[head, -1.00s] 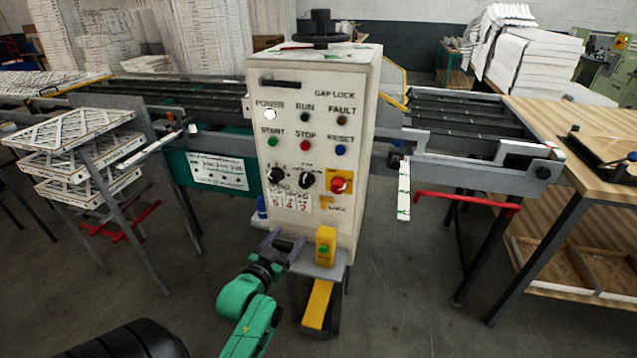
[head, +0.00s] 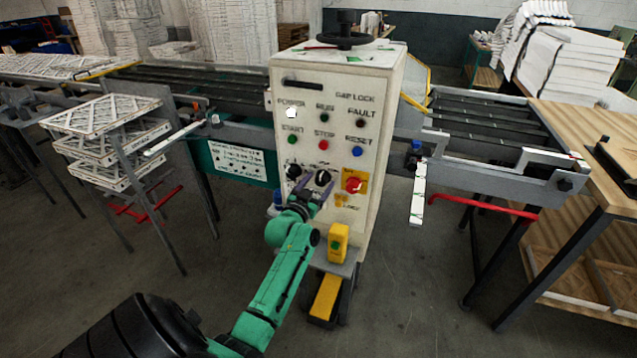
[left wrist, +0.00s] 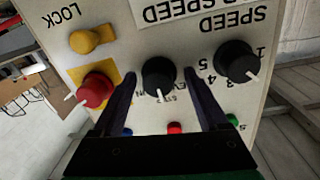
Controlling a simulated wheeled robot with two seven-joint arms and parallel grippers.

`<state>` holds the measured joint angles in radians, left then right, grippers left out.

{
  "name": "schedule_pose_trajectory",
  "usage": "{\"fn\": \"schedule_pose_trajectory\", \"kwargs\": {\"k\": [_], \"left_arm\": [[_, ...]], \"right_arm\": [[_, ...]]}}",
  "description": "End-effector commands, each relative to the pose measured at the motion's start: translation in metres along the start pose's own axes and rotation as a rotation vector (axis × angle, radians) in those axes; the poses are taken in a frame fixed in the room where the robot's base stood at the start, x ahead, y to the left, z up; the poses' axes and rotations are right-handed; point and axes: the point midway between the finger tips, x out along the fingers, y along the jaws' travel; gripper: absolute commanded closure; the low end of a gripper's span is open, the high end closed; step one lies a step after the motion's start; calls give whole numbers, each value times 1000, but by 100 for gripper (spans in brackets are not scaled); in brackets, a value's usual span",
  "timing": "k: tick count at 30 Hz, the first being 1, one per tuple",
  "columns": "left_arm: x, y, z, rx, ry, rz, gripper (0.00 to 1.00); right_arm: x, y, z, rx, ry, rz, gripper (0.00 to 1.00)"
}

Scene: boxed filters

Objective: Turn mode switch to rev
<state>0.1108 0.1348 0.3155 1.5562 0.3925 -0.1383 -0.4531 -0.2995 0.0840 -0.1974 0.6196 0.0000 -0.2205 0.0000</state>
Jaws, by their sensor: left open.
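The mode switch is a black knob (head: 323,176) with a white pointer, in the middle of the lower row on the panel. In the left wrist view, which is upside down, the knob (left wrist: 158,75) has its pointer toward the bottom of the picture, near small lettering partly hidden by a finger. My left gripper (head: 316,187) is open in front of the panel. Its fingers (left wrist: 160,76) stand on either side of the knob, with gaps visible; contact cannot be told. My right gripper is not in view.
The black speed knob (left wrist: 236,61) is beside one finger, and the red switch on a yellow plate (left wrist: 93,90) is beyond the other. A yellow lock knob (left wrist: 88,40) is near it. A yellow button box (head: 338,242) stands below the panel (head: 290,100).

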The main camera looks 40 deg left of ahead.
Motion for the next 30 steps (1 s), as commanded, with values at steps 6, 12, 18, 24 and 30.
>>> {"fn": "schedule_pose_trajectory", "kwargs": {"k": [6,12,18,24,30], "left_arm": [[0,0,0,0,0,1,43],[0,1,0,0,0,1,100],[0,1,0,-2,0,1,100],[0,1,0,-34,2,1,100],[0,1,0,-127,8,0,100]], "right_arm": [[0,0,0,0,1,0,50],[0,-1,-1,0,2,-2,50],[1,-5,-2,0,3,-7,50],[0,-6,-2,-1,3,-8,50],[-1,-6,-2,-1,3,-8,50]]}}
